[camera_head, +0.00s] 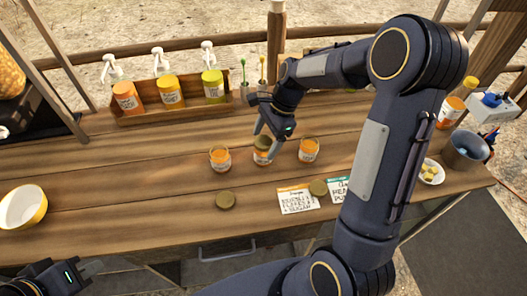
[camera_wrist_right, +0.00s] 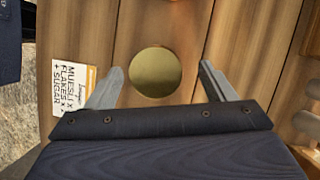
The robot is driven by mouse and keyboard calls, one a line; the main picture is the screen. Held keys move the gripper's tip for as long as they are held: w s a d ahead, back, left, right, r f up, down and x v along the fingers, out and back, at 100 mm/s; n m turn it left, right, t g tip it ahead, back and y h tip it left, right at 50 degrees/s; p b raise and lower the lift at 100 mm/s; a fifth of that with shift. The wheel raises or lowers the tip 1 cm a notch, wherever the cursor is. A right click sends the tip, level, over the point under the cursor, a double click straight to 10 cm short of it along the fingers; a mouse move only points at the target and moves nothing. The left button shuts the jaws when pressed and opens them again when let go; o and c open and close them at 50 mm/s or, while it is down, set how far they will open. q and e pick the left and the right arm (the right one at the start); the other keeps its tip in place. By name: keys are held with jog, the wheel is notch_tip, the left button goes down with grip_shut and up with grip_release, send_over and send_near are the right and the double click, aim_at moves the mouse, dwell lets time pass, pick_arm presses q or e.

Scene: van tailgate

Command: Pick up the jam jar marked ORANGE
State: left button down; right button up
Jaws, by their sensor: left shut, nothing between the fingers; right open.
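Three small jars with orange-toned contents stand in a row on the wooden counter: a left jar (camera_head: 220,159), a middle jar (camera_head: 262,157) and a right jar (camera_head: 309,151). Their label words are too small to read, so I cannot tell which is marked ORANGE. My right gripper (camera_head: 266,143) is open at the middle jar. In the right wrist view its fingers (camera_wrist_right: 160,88) lie on either side of a round gold lid (camera_wrist_right: 156,74); contact is not visible. My left gripper (camera_head: 92,268) is shut and empty at the lower left, away from the jars.
Loose gold lids (camera_head: 226,200) and (camera_head: 318,187) lie in front of the jars, near a printed card (camera_head: 298,201). A wooden rack (camera_head: 140,117) of pump bottles stands behind. A bowl (camera_head: 22,207) is at left; a metal pot (camera_head: 466,150) is at right.

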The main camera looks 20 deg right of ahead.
jog(key=shift+s+x, duration=0.2)
jog(key=shift+x, duration=1.65)
jog(key=shift+a+r, duration=0.1)
jog(key=shift+a, duration=0.05)
jog(key=c, duration=1.3)
jog(key=shift+o, duration=0.2)
jog(key=shift+r, duration=0.1)
